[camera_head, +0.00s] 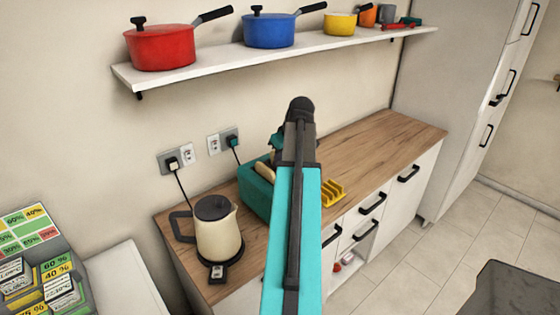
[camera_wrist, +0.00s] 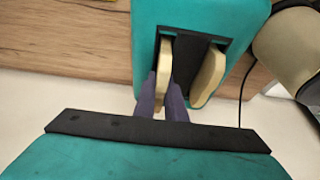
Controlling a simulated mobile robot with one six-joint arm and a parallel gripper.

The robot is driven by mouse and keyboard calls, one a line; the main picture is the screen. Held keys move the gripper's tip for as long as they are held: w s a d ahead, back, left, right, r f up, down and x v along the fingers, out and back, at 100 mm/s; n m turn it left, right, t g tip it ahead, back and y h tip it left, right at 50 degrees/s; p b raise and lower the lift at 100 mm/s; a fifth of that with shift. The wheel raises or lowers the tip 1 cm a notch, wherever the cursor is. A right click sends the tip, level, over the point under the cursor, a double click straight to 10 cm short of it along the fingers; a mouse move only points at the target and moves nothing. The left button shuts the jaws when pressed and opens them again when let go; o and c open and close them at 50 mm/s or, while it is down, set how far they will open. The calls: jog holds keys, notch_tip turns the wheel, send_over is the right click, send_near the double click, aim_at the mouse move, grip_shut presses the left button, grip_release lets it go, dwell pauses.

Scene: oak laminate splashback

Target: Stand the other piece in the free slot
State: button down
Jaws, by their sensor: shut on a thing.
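The teal toaster (camera_head: 256,192) stands on the wooden counter; its top with a dark slot opening shows in the wrist view (camera_wrist: 228,18). Two pale bread slices stand in it, one on the left (camera_wrist: 166,58) and one on the right (camera_wrist: 208,76). In the wrist view my gripper (camera_wrist: 162,88) is shut on the left slice at its near end. The right slice is apart from the fingers. In the head view part of a slice (camera_head: 265,171) shows beside my arm, which hides the fingers. A yellow rack (camera_head: 332,193) with upright dividers stands right of my arm.
A cream kettle (camera_head: 219,235) stands close to the toaster. A shelf (camera_head: 290,52) with red, blue and yellow pans runs above the counter. The counter (camera_head: 385,135) is clear to the right of the rack. A cord hangs beside the toaster.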

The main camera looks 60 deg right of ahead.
jog(key=shift+s+a+f, duration=0.15)
jog(key=shift+f, duration=0.3)
jog(key=shift+s+a+f, duration=0.15)
jog(key=shift+f, duration=0.25)
jog(key=c, duration=1.8)
grip_release()
jog(key=shift+r, duration=0.15)
jog(key=shift+o, duration=0.3)
jog(key=shift+w+d+r+p, duration=0.15)
jog(key=shift+r+p, duration=0.25)
jog(key=shift+r, duration=0.15)
jog(key=shift+w+d+r+p, duration=0.15)
jog(key=shift+r+p, duration=0.2)
jog(key=shift+r, duration=0.2)
jog(key=shift+r+p, duration=1.35)
jog(key=shift+r, duration=1.05)
jog(key=shift+s, duration=0.15)
